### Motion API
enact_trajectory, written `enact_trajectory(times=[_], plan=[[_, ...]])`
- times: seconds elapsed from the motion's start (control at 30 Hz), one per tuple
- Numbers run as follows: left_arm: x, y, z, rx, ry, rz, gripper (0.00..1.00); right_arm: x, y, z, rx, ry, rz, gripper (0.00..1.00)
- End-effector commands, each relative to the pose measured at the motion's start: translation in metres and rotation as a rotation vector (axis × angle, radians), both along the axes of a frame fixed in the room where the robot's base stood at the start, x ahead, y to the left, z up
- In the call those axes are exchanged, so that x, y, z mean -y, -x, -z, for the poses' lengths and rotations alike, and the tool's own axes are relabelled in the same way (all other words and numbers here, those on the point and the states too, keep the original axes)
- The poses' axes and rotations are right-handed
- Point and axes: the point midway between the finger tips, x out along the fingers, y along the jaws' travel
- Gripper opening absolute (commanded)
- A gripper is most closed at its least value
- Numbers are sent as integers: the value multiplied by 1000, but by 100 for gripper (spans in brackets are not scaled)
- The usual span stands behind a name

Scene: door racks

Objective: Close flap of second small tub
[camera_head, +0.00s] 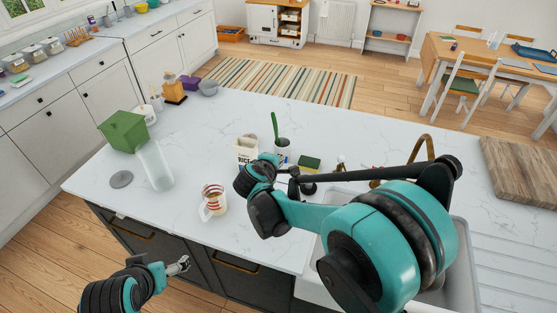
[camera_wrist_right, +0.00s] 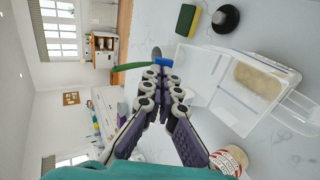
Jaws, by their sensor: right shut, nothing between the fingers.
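A small clear tub with a rice label (camera_head: 246,147) stands on the island counter in the head view, partly behind my right gripper (camera_head: 254,174). In the right wrist view, the tub (camera_wrist_right: 238,112) shows pale contents through its open top. A translucent panel (camera_wrist_right: 200,72), apparently its flap, is swung out on the side towards my fingers. My right gripper (camera_wrist_right: 162,77) is shut and empty, close beside this panel; contact cannot be told. My left gripper (camera_head: 179,266) is low in front of the counter, away from the tub; its jaw opening is unclear.
Several tubs (camera_head: 34,52) line the far-left counter.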

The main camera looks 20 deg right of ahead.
Motion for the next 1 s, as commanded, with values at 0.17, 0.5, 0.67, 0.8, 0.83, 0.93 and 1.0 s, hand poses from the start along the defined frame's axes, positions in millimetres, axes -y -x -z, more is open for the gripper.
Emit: enact_trajectory(times=[0.17, 0.5, 0.67, 0.8, 0.83, 0.93, 1.0], plan=[[0, 0, -14, 0, 0, 0, 90, 9, -11, -1, -115, -80, 5, 0], [0, 0, -24, 0, 0, 0, 90, 23, -32, 15, -386, -262, 3, 0], [0, 0, -23, 0, 0, 0, 90, 28, -40, 25, -510, -346, 3, 0], [0, 0, -21, 0, 0, 0, 90, 31, -46, 34, -612, -414, 1, 0], [0, 0, -21, 0, 0, 0, 90, 32, -47, 36, -631, -427, 1, 0], [0, 0, -19, 0, 0, 0, 90, 34, -50, 42, -693, -470, 0, 0], [0, 0, -17, 0, 0, 0, 90, 35, -51, 45, -731, -495, 0, 0]])
